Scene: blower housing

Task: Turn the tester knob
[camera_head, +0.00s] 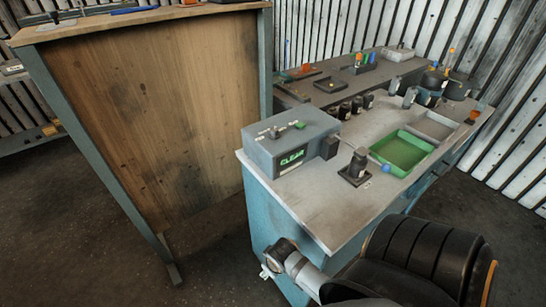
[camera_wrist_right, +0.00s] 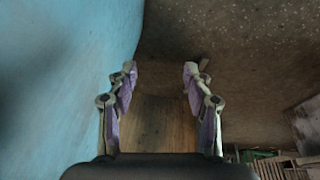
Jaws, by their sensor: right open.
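The tester (camera_head: 292,145) is a grey box with a lit green "CLEAR" display on its front. It sits at the near left corner of the bench top. Small controls (camera_head: 298,125) stand on its top, and a dark block (camera_head: 330,147) is at its right side; I cannot tell which is the knob. My right gripper (camera_head: 265,272) is low beside the bench's blue side, below and apart from the tester. In the right wrist view the right gripper (camera_wrist_right: 160,85) is open and empty, with floor and a wooden panel beyond. My left gripper is out of view.
The bench (camera_head: 335,215) holds a black stand (camera_head: 355,168), a green tray (camera_head: 402,152), a grey tray (camera_head: 434,126) and several dark cylinders. A tall wooden panel (camera_head: 150,120) stands to the left. Floor (camera_head: 215,250) lies open between panel and bench.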

